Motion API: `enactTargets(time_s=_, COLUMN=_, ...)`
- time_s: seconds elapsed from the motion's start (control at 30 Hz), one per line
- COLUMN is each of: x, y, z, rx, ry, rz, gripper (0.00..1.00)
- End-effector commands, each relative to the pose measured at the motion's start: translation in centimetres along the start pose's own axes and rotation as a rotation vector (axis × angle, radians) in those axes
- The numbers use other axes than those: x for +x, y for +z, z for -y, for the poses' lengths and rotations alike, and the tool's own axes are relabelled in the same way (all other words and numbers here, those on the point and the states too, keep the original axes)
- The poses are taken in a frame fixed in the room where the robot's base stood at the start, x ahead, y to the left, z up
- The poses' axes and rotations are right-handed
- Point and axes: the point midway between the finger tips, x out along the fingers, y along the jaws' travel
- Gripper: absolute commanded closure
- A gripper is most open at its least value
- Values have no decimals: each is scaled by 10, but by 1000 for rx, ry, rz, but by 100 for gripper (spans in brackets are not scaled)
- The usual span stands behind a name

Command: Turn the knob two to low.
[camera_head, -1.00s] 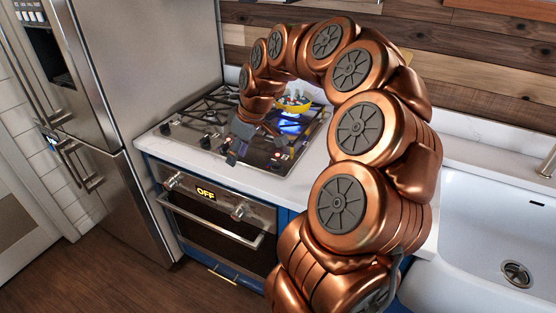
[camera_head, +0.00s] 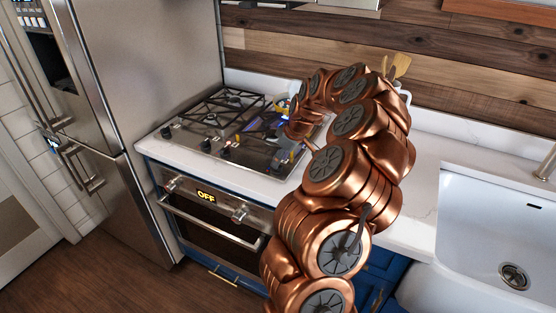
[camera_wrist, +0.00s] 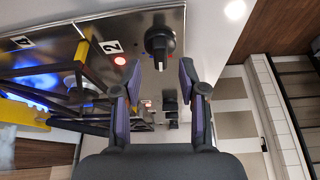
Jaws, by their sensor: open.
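Knob two (camera_wrist: 160,42) is a black stove knob beside a white label "2" (camera_wrist: 111,46) in the wrist view. A small red light (camera_wrist: 120,60) glows near the label. My gripper (camera_wrist: 160,68) is open, its two fingers apart with nothing between them. The knob appears just past the fingertips, roughly centred on the gap; I cannot tell if they touch. In the head view my gripper (camera_head: 287,148) is over the right front of the cooktop (camera_head: 205,150), and my arm hides much of that area. The knob's exact setting is unclear.
Other black knobs (camera_wrist: 170,103) line the cooktop's front edge. A blue flame (camera_wrist: 36,82) burns near a yellow pan (camera_wrist: 18,112) left of my gripper. Grates (camera_head: 238,103) cover the burners. The oven display (camera_head: 206,195) reads OFF. A sink (camera_head: 500,220) is at the right.

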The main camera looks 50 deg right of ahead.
Motion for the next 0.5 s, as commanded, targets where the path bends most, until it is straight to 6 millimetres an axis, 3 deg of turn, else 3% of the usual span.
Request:
enactTargets(time_s=0.2, x=22, y=0, z=1, rx=-1, ry=-2, rz=2, gripper=58)
enactTargets(time_s=0.5, x=27, y=0, z=1, rx=-2, ry=-1, rz=1, gripper=58)
